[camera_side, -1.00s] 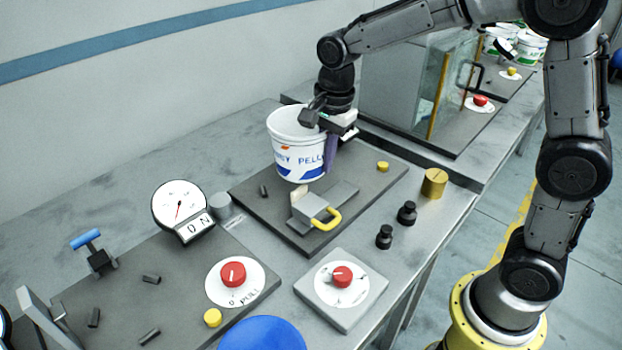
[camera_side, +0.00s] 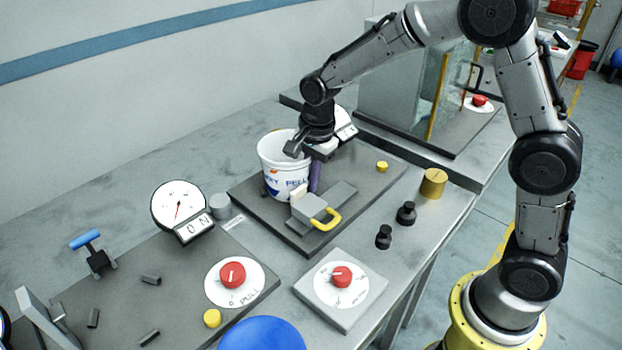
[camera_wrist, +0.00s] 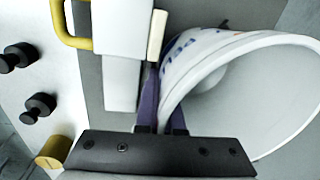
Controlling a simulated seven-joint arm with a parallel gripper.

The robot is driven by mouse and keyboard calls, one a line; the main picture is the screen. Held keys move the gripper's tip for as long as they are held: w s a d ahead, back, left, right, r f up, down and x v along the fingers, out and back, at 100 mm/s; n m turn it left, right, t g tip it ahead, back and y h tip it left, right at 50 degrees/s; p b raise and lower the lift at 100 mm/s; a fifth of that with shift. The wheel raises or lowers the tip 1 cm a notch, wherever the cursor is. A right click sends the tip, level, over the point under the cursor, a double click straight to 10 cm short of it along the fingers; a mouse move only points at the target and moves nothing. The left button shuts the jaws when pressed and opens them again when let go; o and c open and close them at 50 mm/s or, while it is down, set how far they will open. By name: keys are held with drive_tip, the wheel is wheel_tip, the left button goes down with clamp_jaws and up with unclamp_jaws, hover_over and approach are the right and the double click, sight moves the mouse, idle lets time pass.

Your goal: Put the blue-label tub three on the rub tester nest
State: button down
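The white tub (camera_side: 272,160) with blue print on its label stands upright at the far left part of the dark tester plate (camera_side: 290,237). It is at or close to the plate; I cannot tell whether it touches. My gripper (camera_side: 309,170) is above its right side, with one purple finger outside the wall. In the wrist view my gripper (camera_wrist: 165,112) has its fingers on both sides of the wall of the tub (camera_wrist: 250,85), gripping it near the rim. A grey clamp block with a yellow handle (camera_side: 327,220) sits in front of the tub. The nest itself is hidden.
A pale upright pad (camera_side: 298,196) stands between clamp and tub. A round gauge (camera_side: 180,205) is to the left. Two black knobs (camera_side: 406,213) (camera_side: 384,237) and a brass cylinder (camera_side: 433,182) stand to the right. A glass-fronted cabinet (camera_side: 410,90) is behind.

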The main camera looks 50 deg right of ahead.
drive_tip(key=c, duration=1)
unclamp_jaws()
drive_tip(key=shift+f, duration=0.1)
drive_tip(key=shift+c, duration=0.2)
wheel_tip(320, 180, up, 11)
drive_tip(key=s, duration=0.1)
drive_tip(key=s+d+r+n+t, duration=0.1)
drive_tip(key=s+d+r+n, duration=0.1)
drive_tip(key=s+r+n, duration=0.4)
drive_tip(key=s+d+f+n+t, duration=0.1)
drive_tip(key=s+f+n, duration=0.1)
drive_tip(key=s+n, duration=0.3)
drive_tip(key=s+d+f+n+t, duration=0.1)
drive_tip(key=s+n, duration=0.5)
drive_tip(key=s, duration=0.8)
drive_tip(key=shift+s+f+t, duration=0.15)
drive_tip(key=shift+f+t, duration=0.5)
drive_tip(key=shift+t, duration=0.05)
